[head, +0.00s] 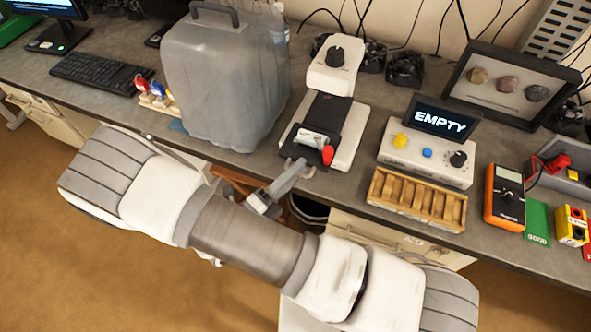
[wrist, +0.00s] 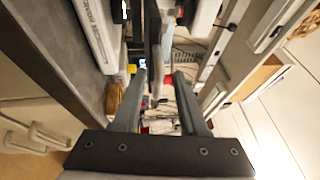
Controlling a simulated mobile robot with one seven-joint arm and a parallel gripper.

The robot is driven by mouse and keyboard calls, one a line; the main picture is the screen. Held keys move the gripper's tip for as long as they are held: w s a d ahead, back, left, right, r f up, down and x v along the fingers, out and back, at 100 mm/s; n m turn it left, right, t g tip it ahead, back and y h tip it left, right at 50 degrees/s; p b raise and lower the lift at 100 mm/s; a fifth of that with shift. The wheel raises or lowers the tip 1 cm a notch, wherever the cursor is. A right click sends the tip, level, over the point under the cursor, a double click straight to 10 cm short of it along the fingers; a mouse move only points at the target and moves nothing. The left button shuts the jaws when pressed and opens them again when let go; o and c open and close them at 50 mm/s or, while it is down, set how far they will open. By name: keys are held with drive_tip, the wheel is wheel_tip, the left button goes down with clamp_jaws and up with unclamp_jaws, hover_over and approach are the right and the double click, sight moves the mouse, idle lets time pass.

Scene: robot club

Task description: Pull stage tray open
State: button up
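The stage tray (head: 300,150) is a dark slab at the front of a white bench device (head: 333,68). A small white cylinder with a red end (head: 317,140) lies on it. A grey handle (head: 299,167) shows at the tray's front, at the bench edge. My gripper (head: 288,181) is just in front of and below this handle, partly hidden by my arm. In the wrist view my gripper (wrist: 158,84) has its two fingers apart, with a thin grey bar (wrist: 156,45) showing between them. I cannot tell whether they touch it.
A covered grey case (head: 215,80) stands close left of the device. Right are a box with a screen reading EMPTY (head: 440,118), a slotted wooden rack (head: 417,199) and an orange multimeter (head: 505,195). A bin (head: 308,210) is under the bench. The floor in front is open.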

drive_tip(key=shift+s+f, duration=0.1)
drive_tip(key=b+v, duration=0.3)
drive_tip(key=v, duration=1.4)
drive_tip(key=shift+s, duration=0.1)
drive_tip(key=w+d+r+m+g+y, duration=0.2)
drive_tip(key=w+d+r+m+g, duration=0.2)
drive_tip(key=d+r+m+g, duration=0.5)
drive_tip(key=w+d+r+m+g+y, duration=0.1)
drive_tip(key=w+d+r+m+g, duration=0.35)
drive_tip(key=m, duration=0.75)
drive_tip(key=s+d+r+m+t+y, duration=0.2)
drive_tip(key=d+r+m+y, duration=0.3)
drive_tip(key=m, duration=0.6)
drive_tip(key=s+d+r+m+t+y, duration=0.2)
drive_tip(key=d+r+m+y, duration=0.3)
drive_tip(key=m, duration=0.7)
drive_tip(key=shift+d+r+m+t+y, duration=0.35)
drive_tip(key=shift+d+r, duration=0.7)
drive_tip(key=shift+d, duration=0.85)
